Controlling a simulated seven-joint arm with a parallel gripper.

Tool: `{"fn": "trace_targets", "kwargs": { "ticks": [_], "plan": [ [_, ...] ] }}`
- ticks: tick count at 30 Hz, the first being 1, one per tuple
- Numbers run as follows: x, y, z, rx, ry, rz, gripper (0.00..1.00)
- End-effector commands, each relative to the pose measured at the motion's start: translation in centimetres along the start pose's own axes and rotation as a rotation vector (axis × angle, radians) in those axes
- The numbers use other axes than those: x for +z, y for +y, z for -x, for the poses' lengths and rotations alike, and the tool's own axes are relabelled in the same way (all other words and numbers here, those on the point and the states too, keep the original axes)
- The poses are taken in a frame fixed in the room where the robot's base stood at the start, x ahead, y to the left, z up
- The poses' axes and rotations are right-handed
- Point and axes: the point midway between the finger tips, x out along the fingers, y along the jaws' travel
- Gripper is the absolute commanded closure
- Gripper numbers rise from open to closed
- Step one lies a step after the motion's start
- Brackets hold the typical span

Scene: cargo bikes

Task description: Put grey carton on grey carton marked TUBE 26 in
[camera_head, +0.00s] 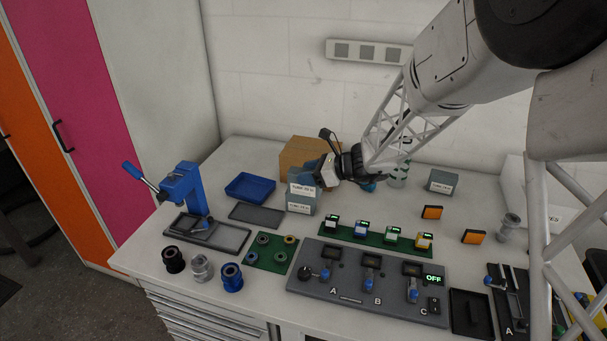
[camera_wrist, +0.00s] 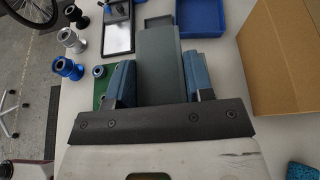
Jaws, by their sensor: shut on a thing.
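My gripper (camera_head: 327,174) is shut on a grey carton (camera_head: 301,187) with a white label. In the wrist view the held carton (camera_wrist: 160,62) sits between the two blue fingers of my gripper (camera_wrist: 160,82). Directly beneath it in the head view is another grey carton (camera_head: 301,208) with a white label that is too small to read surely. The held carton looks lined up over the lower one; I cannot tell if they touch. In the wrist view the lower carton is hidden. A further grey labelled carton (camera_head: 441,182) stands apart at the right.
A brown cardboard box (camera_head: 296,155) stands close behind the cartons. A blue tray (camera_head: 250,187) and a dark flat tray (camera_head: 257,215) lie to their left. A green strip with small devices (camera_head: 375,238) and a grey switch panel (camera_head: 345,290) lie in front. A blue press (camera_head: 183,190) stands at the left.

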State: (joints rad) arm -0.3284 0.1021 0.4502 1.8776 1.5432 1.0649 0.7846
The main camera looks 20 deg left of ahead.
Motion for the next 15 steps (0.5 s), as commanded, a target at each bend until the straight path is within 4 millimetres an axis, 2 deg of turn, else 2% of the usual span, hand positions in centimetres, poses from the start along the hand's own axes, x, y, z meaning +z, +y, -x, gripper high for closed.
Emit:
{"fn": "trace_targets", "kwargs": {
  "ticks": [9,15],
  "plan": [
    [0.4,-3.7,-2.1,0.0,0.0,0.0,0.8],
    [0.6,-4.8,-2.7,0.0,0.0,0.0,0.8]
  ]
}}
